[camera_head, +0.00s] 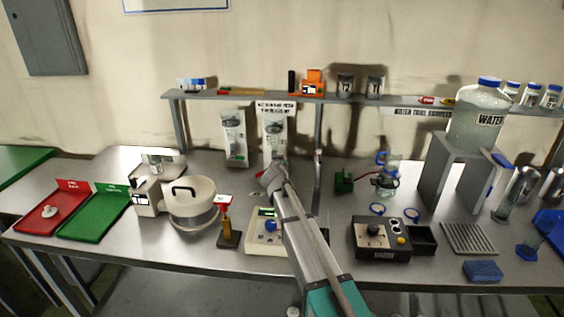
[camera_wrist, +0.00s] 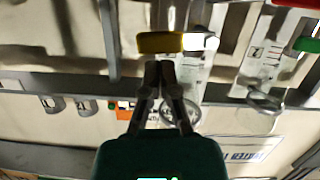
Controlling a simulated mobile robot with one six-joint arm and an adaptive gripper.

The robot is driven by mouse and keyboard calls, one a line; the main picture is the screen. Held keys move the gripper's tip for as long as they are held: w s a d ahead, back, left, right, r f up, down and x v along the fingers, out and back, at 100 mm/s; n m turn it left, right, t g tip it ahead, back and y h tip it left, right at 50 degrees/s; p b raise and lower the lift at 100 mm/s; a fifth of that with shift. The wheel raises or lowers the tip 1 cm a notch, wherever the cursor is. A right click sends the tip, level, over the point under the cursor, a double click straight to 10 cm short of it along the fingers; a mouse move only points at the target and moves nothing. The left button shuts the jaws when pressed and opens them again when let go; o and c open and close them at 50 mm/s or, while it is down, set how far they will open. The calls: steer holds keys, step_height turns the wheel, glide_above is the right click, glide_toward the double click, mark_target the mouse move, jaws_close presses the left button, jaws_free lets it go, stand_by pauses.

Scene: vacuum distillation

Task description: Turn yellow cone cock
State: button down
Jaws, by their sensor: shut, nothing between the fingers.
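The yellow cock handle (camera_wrist: 160,42) shows as a short yellow bar near the top middle of the wrist view, which is upside down. My gripper (camera_wrist: 160,66) is shut and empty, its fingertips just below the bar in that picture; I cannot tell whether they touch it. In the head view my gripper (camera_head: 270,178) is at the foot of the right white panel (camera_head: 278,122), and the yellow handle is hidden there. A round glass vessel (camera_wrist: 181,111) on this panel shows behind my fingers in the wrist view.
A second white panel (camera_head: 235,138) stands to the left. A shelf (camera_head: 260,95) runs above. A stirrer (camera_head: 262,233) and a black control box (camera_head: 382,240) flank my arm on the bench. A green handle (camera_wrist: 306,45) is at the wrist view's right.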

steer(key=shift+d+f+m+b, duration=0.2)
steer(key=shift+f+m+b, duration=0.1)
steer(key=shift+f+b, duration=0.45)
steer(key=shift+s+r, duration=0.1)
steer(key=shift+r, duration=0.15)
steer(key=s+r+p, duration=0.6)
steer(key=s, duration=0.3)
steer(key=shift+s+a+r+p, duration=0.2)
steer(key=shift+s+p, duration=0.1)
steer(key=shift+p, duration=0.1)
steer(key=shift+f, duration=0.1)
stand_by(0.5)
